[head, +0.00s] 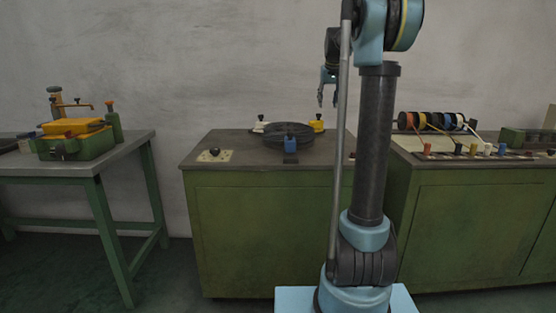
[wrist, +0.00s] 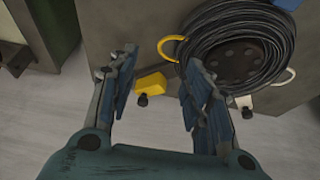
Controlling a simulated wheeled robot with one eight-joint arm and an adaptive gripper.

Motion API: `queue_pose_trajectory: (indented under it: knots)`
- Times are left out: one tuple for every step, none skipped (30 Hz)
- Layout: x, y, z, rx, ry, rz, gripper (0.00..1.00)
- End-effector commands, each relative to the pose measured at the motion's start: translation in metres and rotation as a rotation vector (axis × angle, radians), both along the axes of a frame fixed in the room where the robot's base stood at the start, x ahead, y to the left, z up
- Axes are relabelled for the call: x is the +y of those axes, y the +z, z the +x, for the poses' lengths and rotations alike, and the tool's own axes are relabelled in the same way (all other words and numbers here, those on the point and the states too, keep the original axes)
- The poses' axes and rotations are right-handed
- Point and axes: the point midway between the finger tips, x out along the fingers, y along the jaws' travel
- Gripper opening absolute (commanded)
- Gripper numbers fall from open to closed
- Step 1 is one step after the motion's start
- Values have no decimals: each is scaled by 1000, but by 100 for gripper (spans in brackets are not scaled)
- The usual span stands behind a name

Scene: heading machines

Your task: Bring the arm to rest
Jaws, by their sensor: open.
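My gripper (head: 328,97) hangs from my raised arm in the head view, above the right part of the middle green cabinet's top. It is open and empty. In the wrist view its two blue fingers (wrist: 160,90) stand wide apart. A yellow block with a black knob (wrist: 150,84) shows between the fingers, below them and not touched. A black coil on a round plate (wrist: 240,55) lies to the right of the fingers in the wrist view. The same coil (head: 288,132) sits on the cabinet top in the head view, lower than the gripper.
The middle green cabinet (head: 260,230) carries a blue block (head: 291,144) and a pale plate with a black knob (head: 214,155). A green-legged table (head: 110,152) with a yellow-topped machine (head: 75,140) stands left. Another cabinet (head: 460,210) with coloured spools (head: 432,121) stands right. Air around the gripper looks clear.

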Motion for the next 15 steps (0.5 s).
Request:
queue_pose_trajectory:
  knots:
    - [1,-2,-11,3,1,0,45]
    - [2,-3,-16,5,1,0,45]
    - [3,-4,-25,8,1,1,45]
    - [4,-6,-32,10,1,1,45]
    - [5,-8,-41,13,1,0,45]
    - [6,-10,-52,17,2,0,45]
    - [7,-13,-62,21,2,0,45]
    - [8,-15,-72,24,2,0,45]
    - [9,-20,-87,28,2,0,45]
    - [10,-23,-97,31,2,0,45]
    - [11,-26,-108,35,2,0,45]
    - [12,-31,-122,39,3,0,45]
    - [12,-35,-133,43,3,0,45]
    - [13,-39,-143,47,3,0,45]
    - [14,-45,-157,52,3,-1,45]
